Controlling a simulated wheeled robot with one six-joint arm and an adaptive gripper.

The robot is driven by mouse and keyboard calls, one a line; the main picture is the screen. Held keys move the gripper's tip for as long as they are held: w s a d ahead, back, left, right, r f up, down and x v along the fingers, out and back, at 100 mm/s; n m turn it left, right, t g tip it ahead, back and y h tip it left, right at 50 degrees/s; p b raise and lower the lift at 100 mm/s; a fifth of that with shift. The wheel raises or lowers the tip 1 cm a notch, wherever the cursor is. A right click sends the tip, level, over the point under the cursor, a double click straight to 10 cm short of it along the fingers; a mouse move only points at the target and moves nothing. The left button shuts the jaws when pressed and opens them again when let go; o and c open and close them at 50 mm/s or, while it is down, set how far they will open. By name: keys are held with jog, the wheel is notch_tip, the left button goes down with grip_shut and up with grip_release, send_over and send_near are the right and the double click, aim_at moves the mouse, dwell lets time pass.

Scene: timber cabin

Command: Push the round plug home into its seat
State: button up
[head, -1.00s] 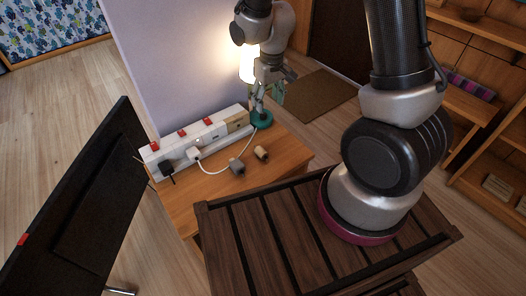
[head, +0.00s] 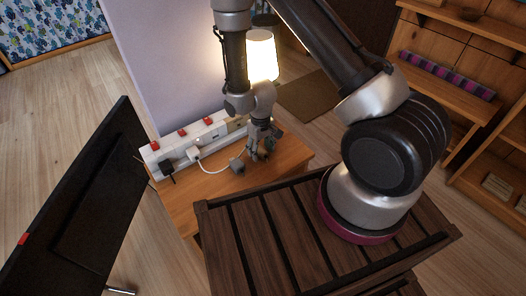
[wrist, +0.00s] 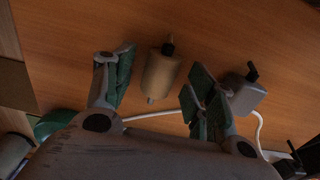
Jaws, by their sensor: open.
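A tan, cylindrical plug (wrist: 160,75) lies on its side on the wooden table, a dark pin at one end and a paler one at the other. My gripper (wrist: 161,72) is open above it, one green-padded finger on each side, with gaps visible. In the head view my gripper (head: 260,155) hides most of this plug. A white power strip (head: 205,135) lies along the back of the table. Its beige section (head: 237,124) at the right end is partly covered by my arm; I cannot make out the seat clearly.
A grey plug (wrist: 246,95) lies right of my gripper, close to a white cord (wrist: 170,114). A white plug (head: 193,154) and a black plug (head: 166,167) sit at the strip. A lit lamp (head: 262,57) stands behind my arm. A dark monitor (head: 85,200) is at left.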

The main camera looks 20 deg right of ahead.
jog(key=shift+f, duration=0.1)
jog(key=shift+c, duration=0.5)
jog(key=c, duration=1)
